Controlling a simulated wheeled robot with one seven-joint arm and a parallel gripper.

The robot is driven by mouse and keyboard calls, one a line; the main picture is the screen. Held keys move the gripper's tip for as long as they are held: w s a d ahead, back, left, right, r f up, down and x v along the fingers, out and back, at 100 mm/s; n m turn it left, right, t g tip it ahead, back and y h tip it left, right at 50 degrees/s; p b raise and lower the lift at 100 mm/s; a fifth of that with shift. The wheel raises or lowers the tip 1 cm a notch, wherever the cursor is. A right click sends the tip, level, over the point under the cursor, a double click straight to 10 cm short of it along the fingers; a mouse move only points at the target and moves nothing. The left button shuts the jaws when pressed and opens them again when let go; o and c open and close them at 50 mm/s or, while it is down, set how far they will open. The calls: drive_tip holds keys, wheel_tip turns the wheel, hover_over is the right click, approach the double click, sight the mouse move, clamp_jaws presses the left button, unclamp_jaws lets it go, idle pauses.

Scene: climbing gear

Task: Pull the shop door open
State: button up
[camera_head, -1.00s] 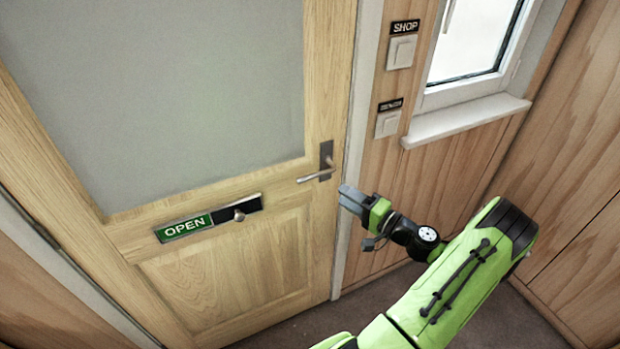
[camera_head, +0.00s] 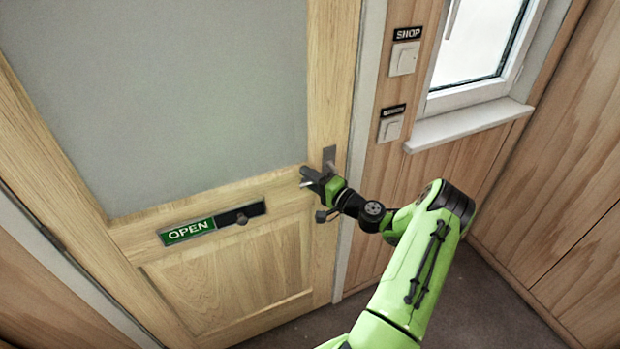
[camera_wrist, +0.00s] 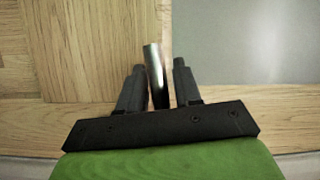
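The shop door (camera_head: 235,285) is light wood with a large frosted pane and stands closed in its frame. Its metal lever handle (camera_head: 329,156) is on the right side of the door, with my gripper partly covering it in the head view. In the wrist view the handle's lever (camera_wrist: 154,72) runs between the two dark fingers. My gripper (camera_head: 311,179) is at the handle; in the wrist view its fingers (camera_wrist: 156,82) stand apart on either side of the lever, with a gap showing on the right. I cannot tell whether either finger touches the lever.
A green OPEN sign slider (camera_head: 188,232) with a small knob is on the door. Two labelled switches, the upper one marked SHOP (camera_head: 404,59), are on the wall right of the frame. A window sill (camera_head: 468,125) juts out further right. Dark floor (camera_head: 480,300) is clear.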

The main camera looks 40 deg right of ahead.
clamp_jaws()
drive_tip(key=shift+f, duration=0.15)
drive_tip(key=shift+s+d+f+n+g+h+b, duration=0.1)
drive_tip(key=shift+d+f+n+g+h+b, duration=0.25)
drive_tip(key=shift+f+n+b, duration=0.9)
drive_tip(key=shift+s+d+f+n+g+h+b, duration=0.25)
drive_tip(key=shift+n+g+b, duration=0.5)
drive_tip(key=shift+b, duration=1)
drive_tip(key=shift+w+d+f+n+g+b, duration=0.15)
drive_tip(key=shift+f+n+g+b, duration=0.15)
drive_tip(key=shift+f+n+b, duration=0.8)
drive_tip(key=shift+s+r+b, duration=0.1)
drive_tip(key=shift+r+b, duration=0.15)
drive_tip(key=shift+b, duration=0.15)
